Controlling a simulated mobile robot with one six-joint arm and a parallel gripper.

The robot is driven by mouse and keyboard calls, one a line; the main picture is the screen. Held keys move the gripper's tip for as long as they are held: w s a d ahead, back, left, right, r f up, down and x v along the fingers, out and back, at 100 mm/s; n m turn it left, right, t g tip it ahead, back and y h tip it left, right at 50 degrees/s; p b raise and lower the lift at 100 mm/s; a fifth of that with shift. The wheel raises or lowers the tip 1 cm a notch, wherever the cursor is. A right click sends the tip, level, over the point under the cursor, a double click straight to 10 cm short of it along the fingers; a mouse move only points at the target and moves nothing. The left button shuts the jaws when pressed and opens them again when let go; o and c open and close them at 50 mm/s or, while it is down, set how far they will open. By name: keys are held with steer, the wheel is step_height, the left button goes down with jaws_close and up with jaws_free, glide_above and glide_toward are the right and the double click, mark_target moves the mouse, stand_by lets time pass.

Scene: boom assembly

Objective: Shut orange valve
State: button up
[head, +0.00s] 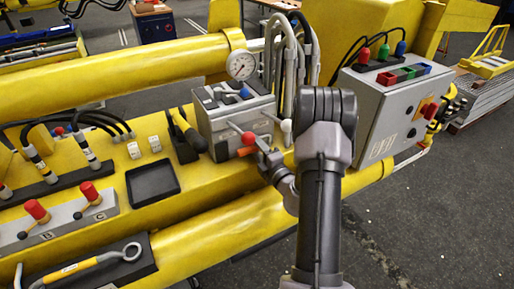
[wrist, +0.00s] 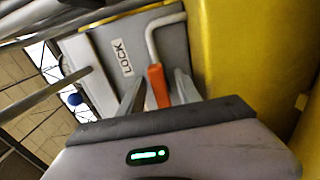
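The orange valve handle (wrist: 158,88) shows in the wrist view as an orange grip on a bent grey rod, beside a grey housing with a LOCK label (wrist: 123,57). My gripper (wrist: 162,82) is open, with one finger on each side of the orange grip and visible gaps between. In the head view my gripper (head: 268,160) is at the lower front of the grey valve box (head: 228,118). A bit of orange (head: 262,145) shows there by the fingers. My arm and wrist hide much of the rest of the valve.
A red ball knob (head: 248,138) and a white knob (head: 286,126) stand close to my gripper. A pressure gauge (head: 241,65) and grey hoses rise behind. A grey control box (head: 384,112) stands to the right of my arm. Open floor lies at the lower right.

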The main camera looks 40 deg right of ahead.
steer(key=b+v, duration=0.1)
steer(key=v, duration=1.6)
steer(key=shift+s, duration=0.2)
